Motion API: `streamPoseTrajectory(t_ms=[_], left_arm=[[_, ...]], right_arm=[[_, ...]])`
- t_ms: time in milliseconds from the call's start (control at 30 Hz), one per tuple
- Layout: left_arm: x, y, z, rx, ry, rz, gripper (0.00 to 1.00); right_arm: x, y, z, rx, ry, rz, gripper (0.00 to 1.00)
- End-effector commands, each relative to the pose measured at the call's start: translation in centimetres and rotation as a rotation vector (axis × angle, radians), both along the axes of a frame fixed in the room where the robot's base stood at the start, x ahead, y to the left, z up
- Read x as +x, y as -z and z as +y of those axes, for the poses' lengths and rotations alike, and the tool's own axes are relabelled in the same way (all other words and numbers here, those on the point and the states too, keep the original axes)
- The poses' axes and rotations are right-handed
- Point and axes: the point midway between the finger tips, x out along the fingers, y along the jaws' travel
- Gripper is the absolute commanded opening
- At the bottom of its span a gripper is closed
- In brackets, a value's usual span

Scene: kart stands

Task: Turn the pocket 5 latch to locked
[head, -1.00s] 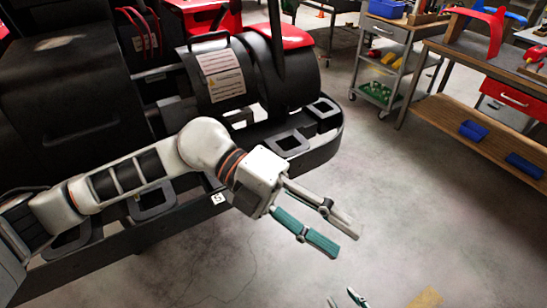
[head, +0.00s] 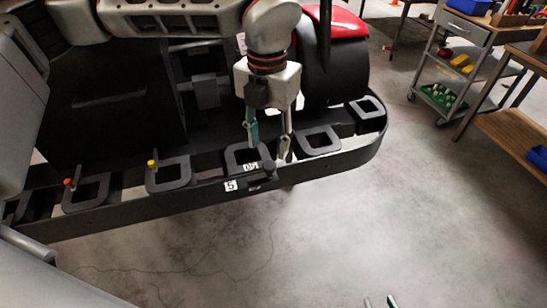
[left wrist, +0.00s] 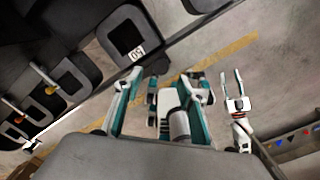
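Pocket 5 is a dark square frame (head: 236,158) on the black rail, with a "5" tag (head: 231,185) on the rail's front face. A small "05" tag lies on the frame, and the tag also shows in the left wrist view (left wrist: 137,53). A dark round knob (head: 268,166), which looks like the latch, sits at the frame's front right corner. My left gripper (head: 268,150) points down over the pocket, open, its fingers either side of the knob's line; contact cannot be told. My right gripper (head: 380,301) shows only its separated tips at the bottom edge; it is open in the left wrist view (left wrist: 230,80).
Neighbouring pockets along the rail include one with a yellow-topped peg (head: 153,165) and one with an orange-topped peg (head: 69,184). Another frame (head: 318,140) is close on the right. Black kart bodywork rises behind. The floor in front is clear; a grey cart (head: 465,35) stands far right.

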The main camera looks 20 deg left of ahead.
Motion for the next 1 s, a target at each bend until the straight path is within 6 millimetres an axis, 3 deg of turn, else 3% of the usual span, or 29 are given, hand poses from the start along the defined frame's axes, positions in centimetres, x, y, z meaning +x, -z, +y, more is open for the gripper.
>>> streamPoseTrajectory(t_ms=[300, 733, 767, 900, 1000], left_arm=[[-0.1, 4.9, -0.1, -0.001, 0.003, 0.003, 0.4], [0.0, 6.1, -0.1, -0.003, 0.003, 0.002, 0.4], [-0.1, 6.0, -0.1, -0.003, 0.003, 0.002, 0.37], [-0.1, 6.0, -0.1, -0.003, 0.003, 0.002, 0.01], [0.0, 6.0, -0.1, -0.003, 0.003, 0.002, 0.01]], right_arm=[[-0.1, 0.2, 0.1, -0.001, -0.003, 0.001, 0.35], [0.0, 0.2, 0.0, -0.002, -0.002, -0.001, 0.35], [0.0, 0.2, 0.0, -0.002, -0.002, -0.001, 0.35], [0.0, 0.1, 0.0, -0.002, -0.002, -0.001, 0.35], [0.0, 0.1, 0.0, -0.003, -0.001, -0.001, 0.35]])
